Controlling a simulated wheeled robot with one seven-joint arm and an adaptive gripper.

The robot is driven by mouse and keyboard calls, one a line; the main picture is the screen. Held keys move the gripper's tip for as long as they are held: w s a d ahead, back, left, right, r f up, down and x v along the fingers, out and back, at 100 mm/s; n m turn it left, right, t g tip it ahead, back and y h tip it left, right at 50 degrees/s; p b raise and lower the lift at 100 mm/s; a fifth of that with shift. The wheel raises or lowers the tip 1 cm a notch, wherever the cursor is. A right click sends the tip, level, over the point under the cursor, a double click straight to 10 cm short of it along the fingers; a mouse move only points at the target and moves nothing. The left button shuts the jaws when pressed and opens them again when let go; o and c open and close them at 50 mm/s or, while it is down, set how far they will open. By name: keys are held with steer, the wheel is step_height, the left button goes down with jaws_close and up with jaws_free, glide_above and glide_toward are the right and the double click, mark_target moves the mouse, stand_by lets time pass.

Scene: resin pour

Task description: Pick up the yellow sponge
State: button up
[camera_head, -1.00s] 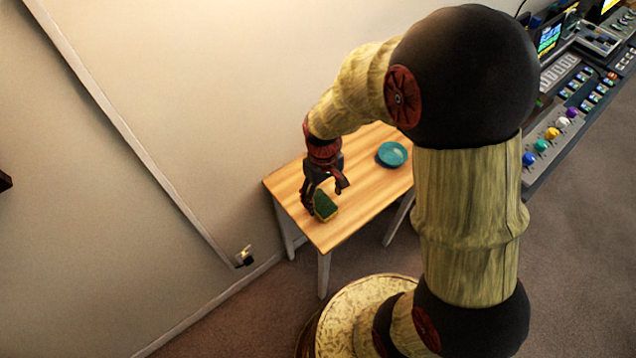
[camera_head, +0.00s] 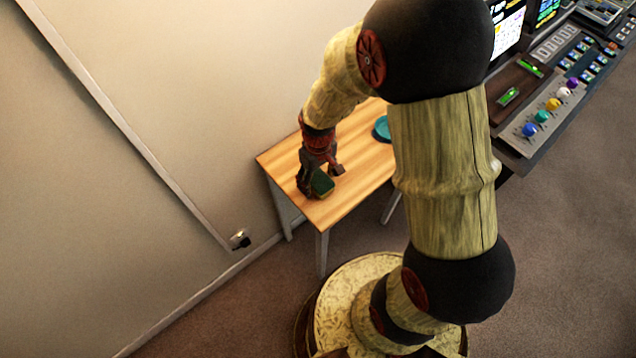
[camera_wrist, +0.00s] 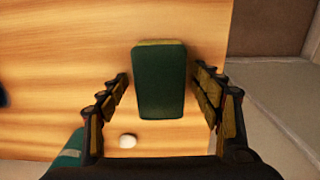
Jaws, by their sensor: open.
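The yellow sponge (camera_head: 322,184) lies on the small wooden table near its front left part, with its dark green face up. In the wrist view the sponge (camera_wrist: 160,85) shows mostly this green face, with a thin yellow edge at its far end. My gripper (camera_head: 321,181) is open and low over the table at the sponge. In the wrist view its fingers (camera_wrist: 162,88) stand on either side of the sponge, with a gap on both sides. I cannot tell how high the fingertips are above the tabletop.
The wooden table (camera_head: 345,205) has clear top around the sponge. A teal plate (camera_head: 381,128) sits farther back, partly hidden by my arm. The wall is close on the left. A control console (camera_head: 545,120) stands at the right. A small white round thing (camera_wrist: 127,141) shows near the fingers.

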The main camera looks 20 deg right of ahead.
mark_target(319, 179)
steer(key=shift+r, duration=0.1)
steer(key=c, duration=0.8)
steer(key=shift+r, duration=0.1)
steer(key=shift+r+p, duration=0.45)
steer(key=shift+r, duration=0.15)
steer(key=r, duration=0.1)
steer(key=r+p, duration=0.1)
steer(key=shift+s+r, duration=0.2)
steer(key=shift+r, duration=0.1)
steer(key=s+r+p, duration=0.1)
steer(key=s+r, duration=0.2)
steer(key=s, duration=0.1)
steer(key=s+d+r+p, duration=0.1)
steer(key=s+r+p, duration=0.1)
steer(key=s, duration=0.3)
steer(key=s+d+r+p, duration=0.1)
steer(key=s+r, duration=0.3)
steer(key=shift+s+p, duration=0.3)
steer(key=shift+p, duration=0.1)
